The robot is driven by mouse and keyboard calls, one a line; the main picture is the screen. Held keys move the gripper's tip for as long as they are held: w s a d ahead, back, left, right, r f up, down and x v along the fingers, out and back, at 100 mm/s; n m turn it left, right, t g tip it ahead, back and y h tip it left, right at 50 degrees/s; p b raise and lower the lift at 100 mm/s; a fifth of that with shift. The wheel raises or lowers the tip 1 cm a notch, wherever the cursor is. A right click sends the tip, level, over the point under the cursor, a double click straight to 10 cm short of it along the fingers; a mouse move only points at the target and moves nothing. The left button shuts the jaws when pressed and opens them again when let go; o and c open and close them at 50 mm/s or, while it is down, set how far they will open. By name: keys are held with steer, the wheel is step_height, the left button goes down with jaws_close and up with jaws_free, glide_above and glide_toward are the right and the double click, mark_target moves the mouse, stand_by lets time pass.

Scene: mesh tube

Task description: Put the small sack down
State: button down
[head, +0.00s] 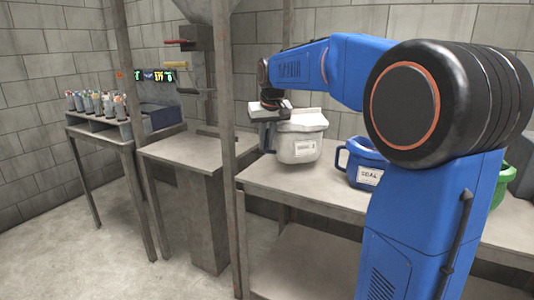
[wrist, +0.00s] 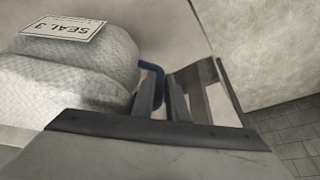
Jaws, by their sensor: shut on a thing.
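The small sack (head: 298,148) is pale, bulging and upright, with a white label on its front, over the left end of the long table. In the wrist view the sack (wrist: 70,72) fills the left side, and its label reads "SEAL 3". My gripper (head: 272,107) is at the sack's upper left and is shut on it. In the wrist view my fingers (wrist: 163,98) have a blue loop between them, beside the sack. I cannot tell whether the sack's bottom touches the table.
The long table (head: 262,182) has bare top left of and in front of the sack. A blue labelled container (head: 364,165) stands close to its right, and a green one (head: 499,185) farther right. A metal post (head: 230,120) rises left. A smaller table (head: 180,151) stands beyond it.

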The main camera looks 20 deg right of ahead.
mark_target(266, 151)
steer(key=shift+f, duration=2.15)
steer(key=c, duration=1.7)
jaws_free()
steer(key=shift+c, duration=0.2)
steer(key=d+v, duration=0.1)
steer(key=v, duration=1.1)
steer(key=s+a+f, duration=0.2)
steer(key=s+f, duration=0.6)
steer(key=s, duration=0.3)
steer(key=s+a+f+n, duration=0.1)
steer(key=s+a+f, duration=0.1)
steer(key=s+f, duration=0.5)
steer(key=s+a+f, duration=0.3)
steer(key=s+f, duration=0.5)
steer(key=s, duration=0.9)
steer(key=shift+s+f+y, duration=0.25)
steer(key=shift+f+y, duration=0.05)
steer(key=shift+f, duration=0.05)
